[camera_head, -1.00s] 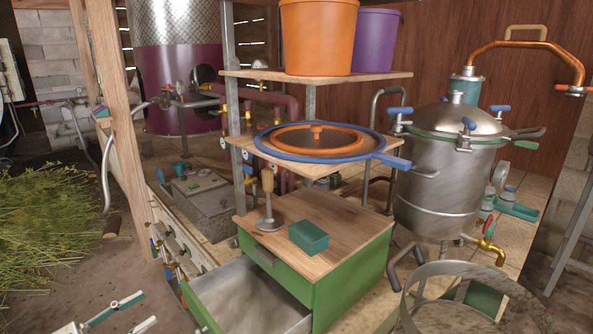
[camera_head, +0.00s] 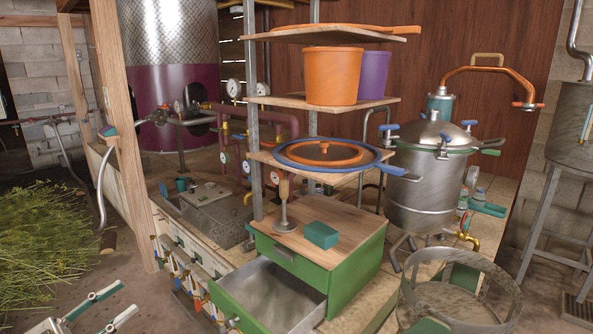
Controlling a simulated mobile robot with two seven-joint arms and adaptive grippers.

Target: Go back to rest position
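My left gripper (camera_head: 130,297) shows at the bottom left of the head view, low over the dirt floor. Its two white and teal fingers are apart with nothing between them, so it is open. It touches no object that I can see. My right gripper is not in view.
A green cabinet (camera_head: 357,262) with its drawer (camera_head: 265,292) pulled open stands at the centre, bearing a teal box (camera_head: 321,234) and a wooden-handled tool (camera_head: 285,205). Shelves above hold buckets (camera_head: 332,76) and lids. A metal pot (camera_head: 425,190) and an open metal basket (camera_head: 460,285) stand right. Herbs (camera_head: 45,240) lie left.

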